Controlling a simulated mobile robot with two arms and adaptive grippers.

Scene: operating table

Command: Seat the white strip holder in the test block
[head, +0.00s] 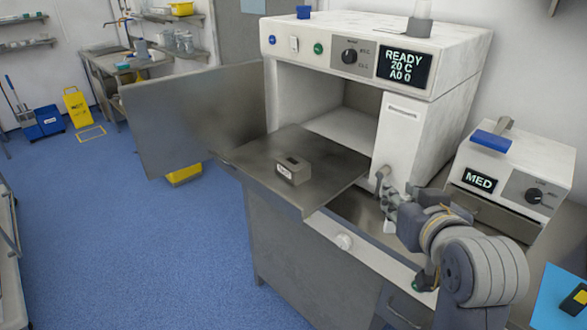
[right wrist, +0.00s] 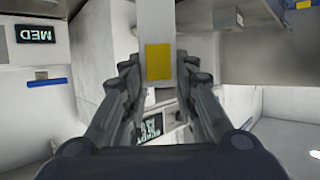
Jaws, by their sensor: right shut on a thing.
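The test block (head: 296,164) is a small grey block with a dark slot in its top and a white label on its front. It sits on the pulled-out metal shelf (head: 335,170) in the head view. My right gripper (head: 385,182) is at the right of the shelf, apart from the block. In the right wrist view my right gripper (right wrist: 158,82) is shut on the white strip holder (right wrist: 157,25), a pale strip with a yellow patch. In the head view the holder is mostly hidden by the fingers. My left gripper is not in view.
The white machine (head: 350,28) stands behind the shelf, its display reading READY 20 C. Its open metal door (head: 195,115) stands at the left. A smaller box marked MED (head: 520,160) is at the right. The shelf around the block is clear.

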